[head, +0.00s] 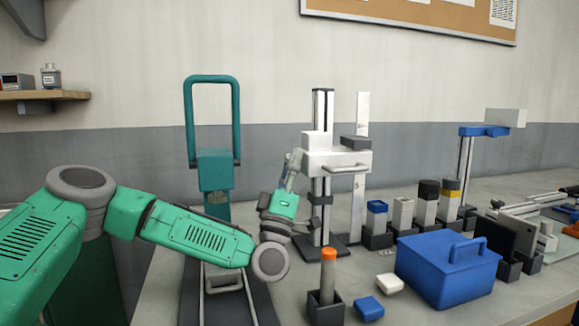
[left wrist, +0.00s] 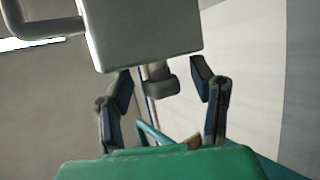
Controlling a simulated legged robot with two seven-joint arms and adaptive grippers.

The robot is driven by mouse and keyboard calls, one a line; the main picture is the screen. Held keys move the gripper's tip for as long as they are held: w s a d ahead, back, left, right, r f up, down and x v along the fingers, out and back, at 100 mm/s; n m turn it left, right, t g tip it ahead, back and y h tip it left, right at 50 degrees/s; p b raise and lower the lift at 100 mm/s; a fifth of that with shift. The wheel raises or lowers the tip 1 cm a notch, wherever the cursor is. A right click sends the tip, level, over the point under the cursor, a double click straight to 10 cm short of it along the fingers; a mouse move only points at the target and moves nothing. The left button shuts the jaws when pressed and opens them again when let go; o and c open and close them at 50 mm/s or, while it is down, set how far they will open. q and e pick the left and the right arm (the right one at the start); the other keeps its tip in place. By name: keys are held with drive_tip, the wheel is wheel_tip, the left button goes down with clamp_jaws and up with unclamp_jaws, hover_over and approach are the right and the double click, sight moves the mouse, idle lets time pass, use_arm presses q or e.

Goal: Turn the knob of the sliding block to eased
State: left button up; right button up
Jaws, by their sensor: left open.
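The sliding block (head: 335,162) is a white block on an upright post in the head view, with a bar handle (head: 347,169) on its front. It fills the top of the left wrist view (left wrist: 145,30). A dark grey knob (left wrist: 160,82) shows just below the block in the left wrist view. My left gripper (head: 293,160) is at the block's left side, fingers pointing up. In the left wrist view its open fingers (left wrist: 162,88) stand on either side of the knob, with visible gaps. Any marking of the knob's setting cannot be read. My right gripper is not in view.
A teal framed stand (head: 215,165) is behind my left arm. An orange-topped post (head: 328,268), a small blue block (head: 369,309) and a blue lidded box (head: 445,275) stand in front and to the right. Several capped blocks (head: 402,213) line the bench behind the box.

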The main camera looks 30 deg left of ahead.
use_arm(q)
drive_tip(key=shift+d+r, duration=0.3)
drive_tip(key=shift+d, duration=0.05)
drive_tip(key=shift+a+f, duration=0.15)
drive_tip(key=shift+a, duration=0.2)
drive_tip(key=shift+c, duration=1.3)
drive_tip(key=shift+a+f, duration=0.1)
drive_tip(key=shift+a, duration=0.3)
clamp_jaws()
drive_tip(key=shift+d, duration=0.3)
drive_tip(key=shift+n+g+y+p, duration=1.25)
drive_tip(key=shift+n+g+y, duration=0.25)
drive_tip(key=shift+n+g, duration=0.25)
drive_tip(key=n+g+h+p, duration=0.1)
drive_tip(key=n+g+p, duration=0.1)
drive_tip(key=g+p, duration=0.2)
drive_tip(key=n+g+h+p, duration=0.1)
drive_tip(key=n+g+p, duration=0.2)
drive_tip(key=p, duration=0.6)
drive_tip(key=r+n+g+h+p, duration=0.1)
drive_tip(key=n+g+p, duration=0.1)
drive_tip(key=g+p, duration=0.3)
drive_tip(key=shift+a+p, duration=0.15)
drive_tip(key=shift+p, duration=0.55)
drive_tip(key=shift+f+n+g+h+p, duration=0.35)
drive_tip(key=shift+g+h+p, duration=0.25)
drive_tip(key=shift+p, duration=0.5)
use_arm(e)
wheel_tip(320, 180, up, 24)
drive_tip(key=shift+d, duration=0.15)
